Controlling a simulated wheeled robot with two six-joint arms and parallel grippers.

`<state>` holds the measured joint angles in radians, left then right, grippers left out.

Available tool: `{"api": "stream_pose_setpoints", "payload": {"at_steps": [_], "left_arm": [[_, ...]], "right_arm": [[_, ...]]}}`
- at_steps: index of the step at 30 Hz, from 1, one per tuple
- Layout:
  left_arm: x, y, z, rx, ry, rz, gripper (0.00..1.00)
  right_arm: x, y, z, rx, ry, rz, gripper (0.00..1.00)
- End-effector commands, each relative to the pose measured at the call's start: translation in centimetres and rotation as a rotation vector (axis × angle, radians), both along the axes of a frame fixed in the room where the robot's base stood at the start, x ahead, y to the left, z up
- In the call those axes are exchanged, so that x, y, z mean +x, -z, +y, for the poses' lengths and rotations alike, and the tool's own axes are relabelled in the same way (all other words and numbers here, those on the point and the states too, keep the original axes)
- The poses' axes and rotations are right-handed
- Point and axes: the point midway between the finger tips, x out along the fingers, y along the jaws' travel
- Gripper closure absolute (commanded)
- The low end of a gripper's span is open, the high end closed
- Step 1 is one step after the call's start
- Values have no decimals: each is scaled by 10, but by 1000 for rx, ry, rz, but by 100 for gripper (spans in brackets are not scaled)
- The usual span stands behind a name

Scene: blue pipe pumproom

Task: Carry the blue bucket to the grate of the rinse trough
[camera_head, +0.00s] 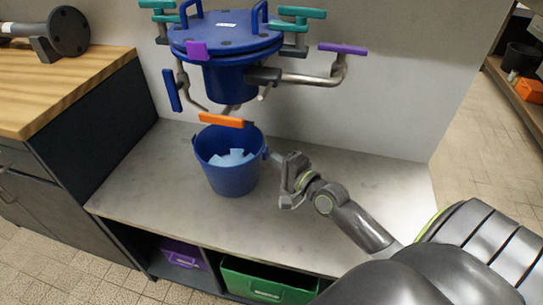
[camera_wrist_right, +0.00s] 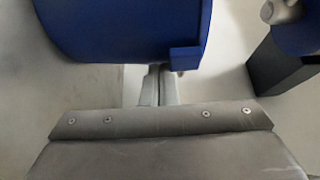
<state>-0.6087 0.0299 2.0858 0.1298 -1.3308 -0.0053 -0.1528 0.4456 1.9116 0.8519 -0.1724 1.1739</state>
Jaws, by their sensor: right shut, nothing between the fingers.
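The blue bucket (camera_head: 232,178) stands upright on the pale grey countertop (camera_head: 150,195), under a blue flanged vessel, with light-blue pieces inside. My right gripper (camera_head: 275,157) is at the bucket's right side, close to its rim, with its fingers pointing at it. The fingers are shut and empty. The wrist view shows the bucket (camera_wrist_right: 110,30) just beyond the fingers (camera_wrist_right: 160,85), with a square blue lug (camera_wrist_right: 187,58) on its side. Whether fingertips and bucket touch I cannot tell. The rinse trough and its grate are not visible. My left gripper is not in view.
The blue vessel (camera_head: 228,35) with pipes and coloured handles hangs low over the bucket; an orange handle (camera_head: 222,120) is just above its rim. A wooden-topped cabinet (camera_head: 75,80) stands left. Purple (camera_head: 183,254) and green (camera_head: 265,283) bins sit below. The countertop's right part is clear.

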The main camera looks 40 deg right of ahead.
Motion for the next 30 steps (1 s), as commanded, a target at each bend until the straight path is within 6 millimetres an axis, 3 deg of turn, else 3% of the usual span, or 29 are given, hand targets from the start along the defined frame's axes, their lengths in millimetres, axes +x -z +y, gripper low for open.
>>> {"api": "stream_pose_setpoints", "payload": {"at_steps": [16,30], "left_arm": [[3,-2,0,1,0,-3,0],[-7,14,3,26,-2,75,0]], "right_arm": [[7,-1,9,3,1,0,100],[60,-3,87,7,-1,-1,100]]}}
